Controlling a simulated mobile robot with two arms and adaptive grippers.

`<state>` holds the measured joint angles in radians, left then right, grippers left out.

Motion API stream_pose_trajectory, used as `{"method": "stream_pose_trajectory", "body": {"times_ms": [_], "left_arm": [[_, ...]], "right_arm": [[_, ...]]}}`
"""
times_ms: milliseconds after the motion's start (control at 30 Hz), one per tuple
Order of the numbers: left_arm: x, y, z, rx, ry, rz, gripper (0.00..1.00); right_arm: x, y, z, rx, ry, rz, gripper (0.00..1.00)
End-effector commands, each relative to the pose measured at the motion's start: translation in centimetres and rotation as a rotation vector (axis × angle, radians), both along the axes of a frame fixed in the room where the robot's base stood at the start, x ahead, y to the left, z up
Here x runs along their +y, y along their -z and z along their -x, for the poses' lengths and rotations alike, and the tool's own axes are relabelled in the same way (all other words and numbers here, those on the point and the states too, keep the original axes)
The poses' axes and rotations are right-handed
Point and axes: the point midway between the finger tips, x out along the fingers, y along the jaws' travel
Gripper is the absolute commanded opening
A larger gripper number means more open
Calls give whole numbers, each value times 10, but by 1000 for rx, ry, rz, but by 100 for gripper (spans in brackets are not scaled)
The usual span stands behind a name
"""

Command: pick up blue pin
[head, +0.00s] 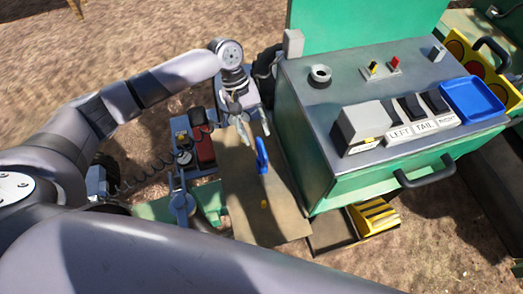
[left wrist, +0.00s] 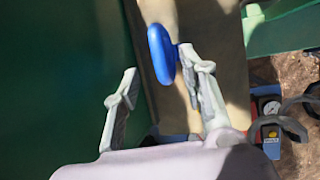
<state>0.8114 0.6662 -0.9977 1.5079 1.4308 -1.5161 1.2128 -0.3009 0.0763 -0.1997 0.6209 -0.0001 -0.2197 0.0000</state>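The blue pin (head: 262,155) has a flat, rounded blue head and shows over a tan board beside the green console. My left gripper (head: 257,137) is open and empty, just above the pin in the head view. In the left wrist view the blue pin (left wrist: 161,54) appears beyond the open fingers of my left gripper (left wrist: 158,64), close to the right fingertip. Whether that finger touches it I cannot tell. The pin's lower part is hard to make out. My right gripper is not in view.
The green console (head: 305,150) with switches, a blue tray (head: 472,99) and a black handle (head: 425,171) stands right of the gripper. A red and blue device (head: 203,145) with a coiled cable is close on the left. The tan board (head: 245,190) is mostly bare.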

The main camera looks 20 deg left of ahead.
Motion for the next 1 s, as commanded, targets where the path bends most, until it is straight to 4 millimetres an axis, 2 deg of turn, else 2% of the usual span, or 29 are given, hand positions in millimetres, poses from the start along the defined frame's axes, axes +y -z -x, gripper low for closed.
{"method": "stream_pose_trajectory", "body": {"times_ms": [233,400,667,1000], "left_arm": [[-15,23,11,3,1,0,39],[-21,42,13,0,0,-1,39],[-21,46,14,0,0,-1,39],[-21,45,14,-1,1,-1,16]], "right_arm": [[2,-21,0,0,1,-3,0],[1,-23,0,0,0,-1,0],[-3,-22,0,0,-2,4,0],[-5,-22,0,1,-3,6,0]]}}
